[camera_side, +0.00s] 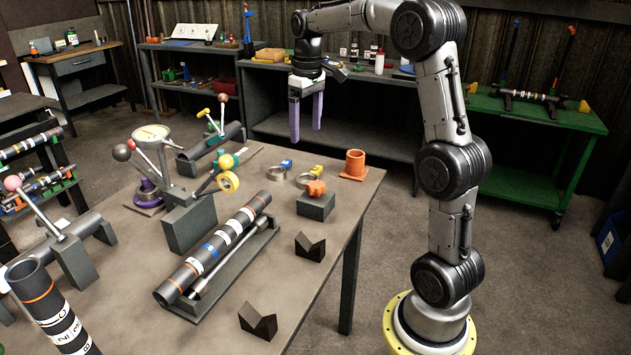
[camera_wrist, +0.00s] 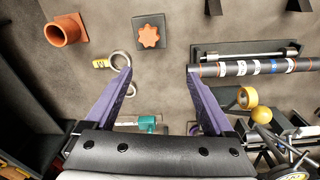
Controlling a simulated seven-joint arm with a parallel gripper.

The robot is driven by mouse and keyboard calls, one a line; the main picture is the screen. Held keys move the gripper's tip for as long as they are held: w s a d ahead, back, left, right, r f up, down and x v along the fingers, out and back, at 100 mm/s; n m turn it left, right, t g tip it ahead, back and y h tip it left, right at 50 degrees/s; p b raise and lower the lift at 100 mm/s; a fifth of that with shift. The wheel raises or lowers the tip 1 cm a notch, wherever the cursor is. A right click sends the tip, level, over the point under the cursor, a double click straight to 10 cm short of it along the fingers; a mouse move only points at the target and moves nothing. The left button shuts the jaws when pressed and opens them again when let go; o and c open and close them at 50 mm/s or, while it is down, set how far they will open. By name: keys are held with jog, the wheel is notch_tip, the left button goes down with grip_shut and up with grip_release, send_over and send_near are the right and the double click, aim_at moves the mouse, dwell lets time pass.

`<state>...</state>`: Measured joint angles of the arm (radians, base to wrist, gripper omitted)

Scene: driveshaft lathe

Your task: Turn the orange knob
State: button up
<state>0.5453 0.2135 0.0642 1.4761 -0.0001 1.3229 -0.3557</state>
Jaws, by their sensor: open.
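The orange knob (camera_side: 316,188) is a lobed, star-shaped knob on top of a dark grey block (camera_side: 316,206) near the right edge of the table. In the wrist view the knob (camera_wrist: 149,36) is seen from above, ahead of my fingers and a little left of centre. My gripper (camera_side: 307,140) has purple fingers pointing down and hangs above and behind the knob, well apart from it. In the wrist view the fingers of my gripper (camera_wrist: 166,80) are spread wide with nothing between them.
An orange pipe fitting (camera_side: 355,164) stands right of the knob. Metal rings with yellow (camera_side: 310,176) and blue (camera_side: 281,170) tags lie behind it. V-blocks (camera_side: 309,246) and a striped shaft (camera_side: 214,248) are nearby. A ball-ended lever fixture (camera_side: 188,210) stands left.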

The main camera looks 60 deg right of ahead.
aim_at(316, 184)
jog(key=shift+m+g, duration=0.3)
jog(key=shift+m, duration=0.1)
jog(key=d+f, duration=0.1)
jog(key=f, duration=0.4)
jog(key=d+f, duration=0.1)
jog(key=f, duration=0.5)
jog(key=s+d+f, duration=0.1)
jog(key=f, duration=0.4)
jog(key=shift+d+f, duration=0.1)
jog(key=shift+f, duration=0.3)
jog(key=shift+c, duration=0.3)
jog(key=c, duration=1.3)
jog(key=shift+m, duration=0.3)
jog(key=shift+m, duration=2.9)
